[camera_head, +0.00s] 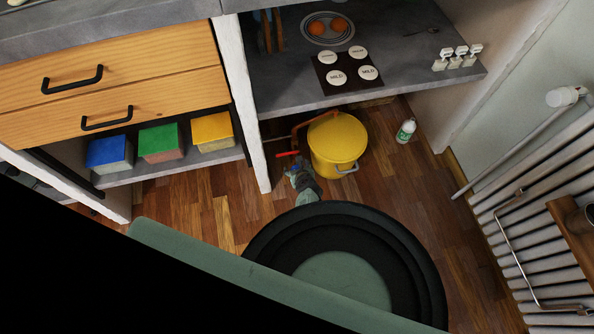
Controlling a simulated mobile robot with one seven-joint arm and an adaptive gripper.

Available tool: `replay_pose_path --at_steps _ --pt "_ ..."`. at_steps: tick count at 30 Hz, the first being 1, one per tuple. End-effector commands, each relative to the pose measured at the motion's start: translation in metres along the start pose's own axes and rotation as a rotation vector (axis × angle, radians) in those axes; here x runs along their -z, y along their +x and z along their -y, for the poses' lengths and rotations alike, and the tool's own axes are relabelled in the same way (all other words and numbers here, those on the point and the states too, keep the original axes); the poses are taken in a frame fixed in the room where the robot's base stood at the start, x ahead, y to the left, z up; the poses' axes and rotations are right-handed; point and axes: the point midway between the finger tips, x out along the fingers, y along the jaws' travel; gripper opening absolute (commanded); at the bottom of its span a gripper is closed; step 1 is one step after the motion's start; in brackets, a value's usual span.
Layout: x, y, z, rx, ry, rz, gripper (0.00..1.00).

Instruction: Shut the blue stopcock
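The end of my arm, with my gripper (293,170), reaches down under the counter, left of the yellow pot. It is small here and its fingers cannot be made out, so I cannot tell if it is open or shut. A small dark-blue patch shows at it; I cannot tell whether this is the blue stopcock or part of my gripper. A red lever (288,154) lies just beyond it, close to the copper pipe (296,136). No blue stopcock can be clearly made out; my arm may hide it.
A yellow pot (338,150) stands close right of my gripper. A white counter leg (247,120) is to its left. A green-and-white bottle (405,131) stands farther right. Blue, green and yellow-lidded boxes (160,142) sit on the left shelf. A radiator (540,240) lines the right wall.

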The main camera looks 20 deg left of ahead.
Motion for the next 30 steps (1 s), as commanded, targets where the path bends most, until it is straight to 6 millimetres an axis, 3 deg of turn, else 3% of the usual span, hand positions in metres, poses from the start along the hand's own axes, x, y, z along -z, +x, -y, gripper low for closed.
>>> replay_pose_path --at_steps 10,30 --pt "-0.0004 0.0022 0.0 0.0 -0.001 0.0 0.62" --pt "-0.0003 0.0021 0.0003 0.0 -0.001 0.0 0.17"
